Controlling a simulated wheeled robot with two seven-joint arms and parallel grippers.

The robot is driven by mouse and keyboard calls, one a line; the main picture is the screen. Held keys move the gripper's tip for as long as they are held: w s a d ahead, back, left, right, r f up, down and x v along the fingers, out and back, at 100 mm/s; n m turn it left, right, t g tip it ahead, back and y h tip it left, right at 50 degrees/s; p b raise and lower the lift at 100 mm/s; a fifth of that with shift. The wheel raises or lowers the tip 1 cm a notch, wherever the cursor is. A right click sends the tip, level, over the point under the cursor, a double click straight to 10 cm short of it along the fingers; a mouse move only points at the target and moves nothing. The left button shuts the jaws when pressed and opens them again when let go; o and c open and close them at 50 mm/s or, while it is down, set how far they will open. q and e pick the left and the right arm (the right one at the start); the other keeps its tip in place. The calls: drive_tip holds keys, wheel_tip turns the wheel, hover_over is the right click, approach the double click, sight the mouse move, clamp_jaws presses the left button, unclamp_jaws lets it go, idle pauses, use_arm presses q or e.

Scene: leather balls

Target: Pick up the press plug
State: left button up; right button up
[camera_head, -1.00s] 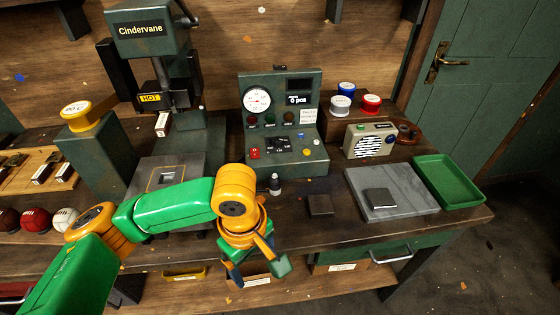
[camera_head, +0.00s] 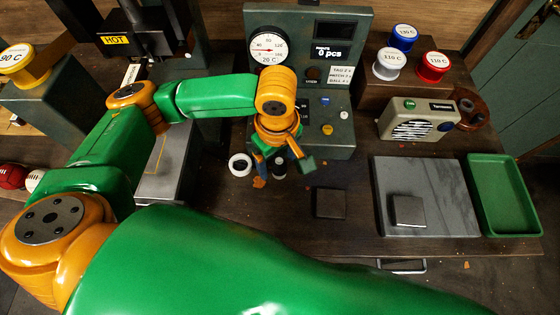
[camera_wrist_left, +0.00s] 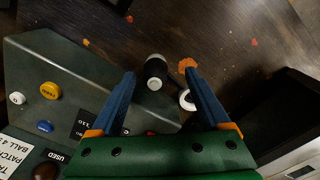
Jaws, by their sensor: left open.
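The press plug, as best I can tell, is a small black cylinder with a pale end (camera_head: 280,168), on the bench in front of the press control box (camera_head: 337,135). In the left wrist view the black cylinder (camera_wrist_left: 156,70) shows between the two blue fingers, its pale end towards the camera. My left gripper (camera_head: 284,162) is open, pointing down over it, and partly hides it in the head view. I cannot tell whether the fingers touch it. A white ring with a dark centre (camera_head: 240,164) lies beside it. My right gripper is not in view.
A dark square block (camera_head: 330,203) sits right of the gripper. Beyond it are a grey slab (camera_head: 447,180) with a small dark block (camera_head: 407,210), a green tray (camera_head: 503,195) and a radio (camera_head: 417,120). The press (camera_head: 150,30) stands at the left.

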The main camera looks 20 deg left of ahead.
sight(279, 161)
use_arm(q)
drive_tip(key=f, duration=0.2)
drive_tip(key=shift+w+f, duration=0.25)
drive_tip(key=shift+f, duration=0.1)
drive_tip(key=shift+w+f, duration=0.15)
drive_tip(key=shift+w, duration=0.15)
drive_tip(key=shift+s, duration=0.2)
drive_tip(key=c, duration=1.3)
drive_tip(key=shift+w, duration=0.1)
clamp_jaws()
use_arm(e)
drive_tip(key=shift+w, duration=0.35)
